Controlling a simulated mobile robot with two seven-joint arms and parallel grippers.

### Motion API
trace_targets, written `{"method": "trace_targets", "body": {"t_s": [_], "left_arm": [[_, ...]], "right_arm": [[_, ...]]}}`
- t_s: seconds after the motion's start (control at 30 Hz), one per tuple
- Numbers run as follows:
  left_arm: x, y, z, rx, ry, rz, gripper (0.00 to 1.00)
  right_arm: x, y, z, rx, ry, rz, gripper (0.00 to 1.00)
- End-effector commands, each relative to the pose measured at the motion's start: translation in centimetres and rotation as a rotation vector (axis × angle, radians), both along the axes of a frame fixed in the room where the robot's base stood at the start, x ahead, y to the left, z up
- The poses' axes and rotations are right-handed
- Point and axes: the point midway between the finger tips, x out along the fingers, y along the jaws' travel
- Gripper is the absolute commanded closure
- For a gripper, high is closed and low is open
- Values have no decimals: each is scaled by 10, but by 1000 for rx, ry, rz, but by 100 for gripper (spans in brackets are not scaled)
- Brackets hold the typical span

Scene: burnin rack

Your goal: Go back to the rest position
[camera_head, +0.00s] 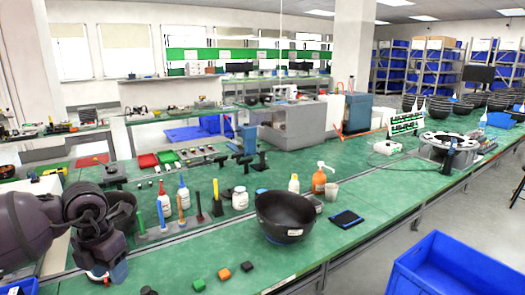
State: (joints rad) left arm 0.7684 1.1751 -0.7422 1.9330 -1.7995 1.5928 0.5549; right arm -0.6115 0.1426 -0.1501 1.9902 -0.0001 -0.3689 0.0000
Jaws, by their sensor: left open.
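My left arm comes in from the left edge, and its gripper (101,273) points down over the near left part of the green workbench (345,250). The gripper is open. Its fingers are small and partly hidden by the wrist, and I see nothing held in them. My right gripper is not in the picture.
A black bowl (285,215) stands mid-bench, with an orange bottle (319,180) behind it. Spray bottles and upright tools stand right of my left arm. A blue crate (455,270) is at lower right.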

Motion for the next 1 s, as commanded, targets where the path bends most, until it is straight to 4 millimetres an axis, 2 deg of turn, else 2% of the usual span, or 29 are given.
{"method": "trace_targets", "body": {"t_s": [0.17, 0.27, 0.37, 0.5, 0.6, 0.7, 0.87, 1.0], "left_arm": [[9, -33, 5, -198, -69, -70, 54], [14, -56, 15, -344, -107, -98, 54], [19, -85, 35, -526, -160, -119, 54], [24, -134, 69, -848, -229, -111, 54], [26, -161, 89, -1087, -259, -50, 54], [30, -177, 105, -1321, -278, 66, 54], [43, -178, 112, -1656, -284, 379, 54], [55, -157, 88, -1862, -256, 772, 54]], "right_arm": [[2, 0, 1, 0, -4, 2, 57], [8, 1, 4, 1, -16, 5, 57], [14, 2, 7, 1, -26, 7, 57], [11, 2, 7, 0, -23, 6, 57], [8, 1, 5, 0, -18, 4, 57], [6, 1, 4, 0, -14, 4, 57], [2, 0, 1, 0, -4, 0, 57], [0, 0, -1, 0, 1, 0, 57]]}}
